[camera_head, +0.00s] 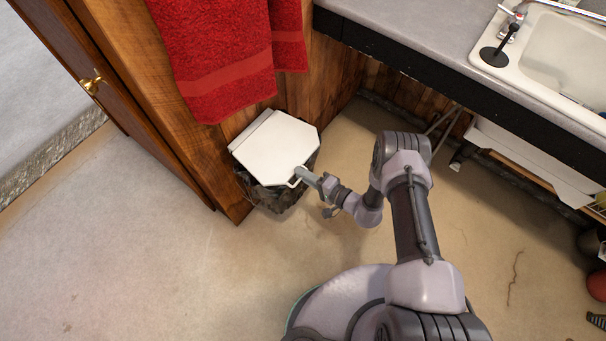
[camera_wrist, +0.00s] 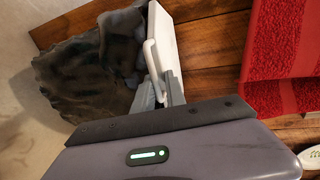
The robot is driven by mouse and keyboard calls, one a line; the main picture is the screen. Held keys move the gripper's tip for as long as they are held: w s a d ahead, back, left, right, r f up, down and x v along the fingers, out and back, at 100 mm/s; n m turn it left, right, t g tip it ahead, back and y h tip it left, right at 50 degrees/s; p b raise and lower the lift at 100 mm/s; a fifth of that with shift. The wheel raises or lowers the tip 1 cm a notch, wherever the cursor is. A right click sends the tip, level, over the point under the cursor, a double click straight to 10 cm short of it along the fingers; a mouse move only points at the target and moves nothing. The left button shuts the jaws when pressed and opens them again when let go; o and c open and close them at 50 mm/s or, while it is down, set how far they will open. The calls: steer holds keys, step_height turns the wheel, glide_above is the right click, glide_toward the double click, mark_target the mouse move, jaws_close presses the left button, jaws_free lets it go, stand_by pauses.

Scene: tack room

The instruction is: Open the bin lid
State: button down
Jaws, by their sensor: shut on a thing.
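The bin (camera_head: 272,196) stands on the floor against the wooden wall, lined with a dark, crumpled bag that also shows in the wrist view (camera_wrist: 85,80). Its white lid (camera_head: 275,147) lies over the top in the head view; I cannot tell if it is slightly raised. In the wrist view the lid (camera_wrist: 166,40) shows nearly edge-on. A white bar handle (camera_wrist: 152,60) sticks out from the lid's front edge. My gripper (camera_head: 303,174) is at this handle and shut on it; its fingers (camera_wrist: 160,97) partly hide the handle's near end.
Red towels (camera_head: 222,60) hang on the wall above and behind the bin. A wooden door (camera_head: 85,75) with a brass knob is at the left. A counter (camera_head: 430,30) with a white sink (camera_head: 570,60) runs along the right. The floor (camera_head: 130,250) left of the bin is clear.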

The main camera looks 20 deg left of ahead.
steer(key=shift+s+r+p, duration=0.15)
steer(key=shift+s+p, duration=0.05)
steer(key=shift+p, duration=0.35)
